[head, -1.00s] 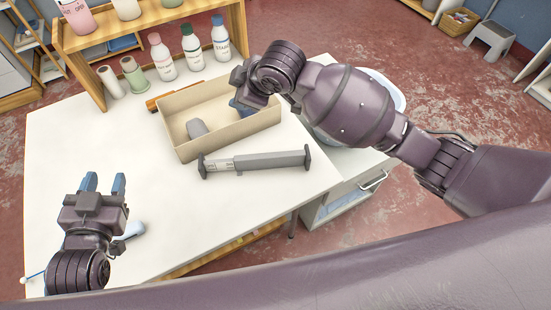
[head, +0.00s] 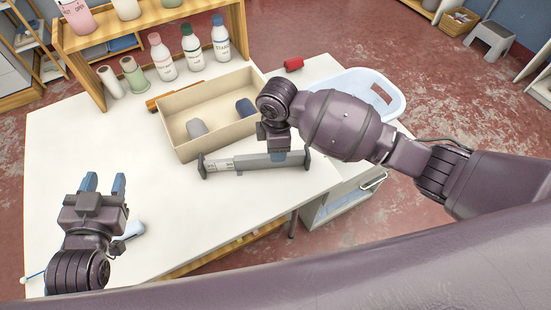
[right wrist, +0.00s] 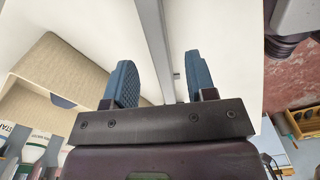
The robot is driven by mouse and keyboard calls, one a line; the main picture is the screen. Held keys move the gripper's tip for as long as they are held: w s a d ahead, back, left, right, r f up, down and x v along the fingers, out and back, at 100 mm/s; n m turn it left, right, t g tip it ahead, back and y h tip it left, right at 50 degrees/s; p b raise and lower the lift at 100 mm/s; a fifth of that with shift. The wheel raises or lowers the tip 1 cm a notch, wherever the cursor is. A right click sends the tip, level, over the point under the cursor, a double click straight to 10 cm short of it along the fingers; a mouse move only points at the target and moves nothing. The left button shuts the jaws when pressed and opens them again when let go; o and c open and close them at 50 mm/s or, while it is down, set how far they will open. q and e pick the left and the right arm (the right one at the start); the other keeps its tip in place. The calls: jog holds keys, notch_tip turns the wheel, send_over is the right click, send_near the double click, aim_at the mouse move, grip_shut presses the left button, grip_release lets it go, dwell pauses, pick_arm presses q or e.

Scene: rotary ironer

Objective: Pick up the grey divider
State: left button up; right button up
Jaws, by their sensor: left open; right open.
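The grey divider (head: 240,163) is a long bar with dark end plates, lying on the white table in front of the beige box. In the head view my right gripper (head: 278,156) is over its right half, fingers pointing down, and hides part of it. In the right wrist view the divider (right wrist: 152,35) runs between the two blue fingers of my right gripper (right wrist: 161,78), which are open; I cannot tell whether either finger touches it. My left gripper (head: 103,183) is open and empty over the table's left front part.
A red object (head: 293,64) and a pale blue basket (head: 355,85) are at right. The table's left middle is clear.

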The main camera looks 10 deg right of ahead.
jog(key=shift+a+f, duration=0.15)
jog(key=shift+f, duration=3.4)
jog(key=shift+w, duration=0.1)
jog(key=shift+c, duration=0.5)
grip_shut()
